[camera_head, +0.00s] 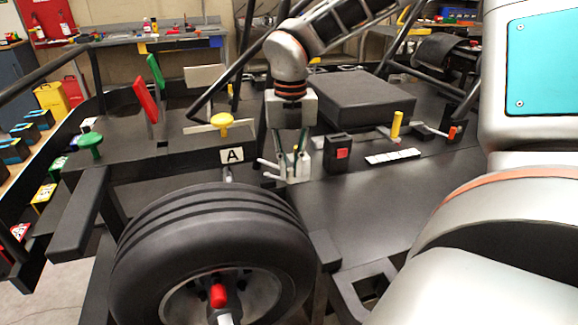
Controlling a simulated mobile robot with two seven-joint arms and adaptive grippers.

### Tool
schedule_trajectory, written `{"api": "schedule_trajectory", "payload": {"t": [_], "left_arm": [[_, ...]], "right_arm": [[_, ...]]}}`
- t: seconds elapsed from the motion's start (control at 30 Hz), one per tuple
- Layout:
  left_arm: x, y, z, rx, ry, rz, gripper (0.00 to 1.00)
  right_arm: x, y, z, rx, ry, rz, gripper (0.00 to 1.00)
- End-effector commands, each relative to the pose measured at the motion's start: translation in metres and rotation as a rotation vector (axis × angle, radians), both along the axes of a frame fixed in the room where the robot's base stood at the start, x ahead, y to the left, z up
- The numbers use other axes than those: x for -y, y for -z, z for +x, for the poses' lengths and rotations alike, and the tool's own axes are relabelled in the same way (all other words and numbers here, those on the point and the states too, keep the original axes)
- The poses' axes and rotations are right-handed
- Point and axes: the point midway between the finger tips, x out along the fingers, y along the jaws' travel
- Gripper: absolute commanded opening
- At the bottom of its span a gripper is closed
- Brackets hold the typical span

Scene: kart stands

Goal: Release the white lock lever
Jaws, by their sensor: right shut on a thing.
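My right gripper (294,168) reaches down in the middle of the view, beside the panel marked A. Its fingers are close together on a small pale part that I take to be the white lock lever (266,163). A short light end of it sticks out to the left of the fingers. The fingers hide most of the lever, so its exact angle cannot be told. My left gripper is not in view.
A black wheel (210,240) with a red-capped hub stands in front. A yellow knob (221,120), a green knob (90,140), a black box with a red button (339,152), a white strip (393,156) and a yellow post (397,124) surround the gripper. Black frame tubes rise behind.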

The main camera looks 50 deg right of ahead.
Motion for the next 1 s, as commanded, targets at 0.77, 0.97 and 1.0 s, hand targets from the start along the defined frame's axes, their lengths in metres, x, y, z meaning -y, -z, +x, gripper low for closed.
{"api": "schedule_trajectory", "payload": {"t": [0.77, 0.97, 1.0], "left_arm": [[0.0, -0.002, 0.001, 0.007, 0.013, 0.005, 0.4], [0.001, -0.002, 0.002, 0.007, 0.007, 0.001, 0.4], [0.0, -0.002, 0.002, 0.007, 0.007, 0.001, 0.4]], "right_arm": [[0.003, 0.0, 0.002, 0.0, -0.063, 0.0, 0.29], [0.004, -0.01, 0.003, 0.004, -0.062, 0.0, 0.29], [0.004, -0.015, 0.003, 0.003, -0.061, -0.001, 0.29]]}}
